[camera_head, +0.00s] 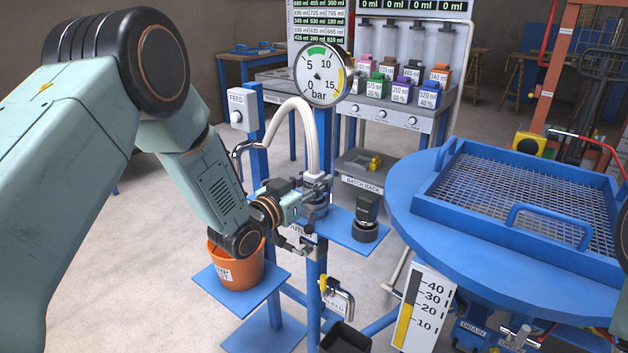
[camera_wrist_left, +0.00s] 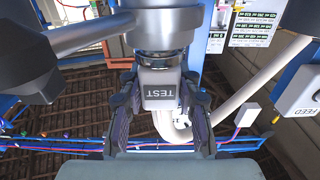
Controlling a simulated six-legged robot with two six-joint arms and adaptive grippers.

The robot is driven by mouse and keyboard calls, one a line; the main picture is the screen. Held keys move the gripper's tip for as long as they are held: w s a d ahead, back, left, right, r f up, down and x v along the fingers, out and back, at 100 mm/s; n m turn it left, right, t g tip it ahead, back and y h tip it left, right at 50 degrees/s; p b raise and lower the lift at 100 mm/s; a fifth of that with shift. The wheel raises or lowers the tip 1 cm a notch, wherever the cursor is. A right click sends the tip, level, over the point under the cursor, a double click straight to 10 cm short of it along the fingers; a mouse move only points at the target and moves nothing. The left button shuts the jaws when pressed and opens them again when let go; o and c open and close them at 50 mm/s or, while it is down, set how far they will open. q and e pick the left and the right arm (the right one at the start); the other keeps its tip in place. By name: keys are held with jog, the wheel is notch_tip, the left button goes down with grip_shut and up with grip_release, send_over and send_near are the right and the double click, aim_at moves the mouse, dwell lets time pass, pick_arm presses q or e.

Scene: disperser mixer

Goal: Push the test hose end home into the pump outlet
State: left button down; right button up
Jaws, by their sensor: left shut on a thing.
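My left gripper (camera_head: 316,190) is shut on the test hose end at the blue post. In the left wrist view the hose end is a grey block marked TEST (camera_wrist_left: 163,92), upside down in the picture, between the two fingers (camera_wrist_left: 162,104). The white hose (camera_head: 308,125) arches up from the gripper and over to the left; it also shows in the wrist view (camera_wrist_left: 170,128). A grey round body, seemingly the pump outlet (camera_wrist_left: 158,30), lies against the hose end, with a shiny collar between them. How deep the end sits cannot be told. My right gripper is not in view.
A pressure gauge (camera_head: 321,74) stands above the hose. An orange bucket (camera_head: 238,268) sits on a blue shelf below my left arm. A black device (camera_head: 366,212) stands on a blue plate at the right. A blue round table (camera_head: 408,205) with a mesh tray is farther right.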

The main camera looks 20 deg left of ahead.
pick_arm(q)
jog(key=shift+f, duration=0.4)
jog(key=c, duration=0.9)
grip_release()
jog(key=shift+o, duration=0.2)
jog(key=v, duration=1.2)
jog(key=shift+r, duration=0.1)
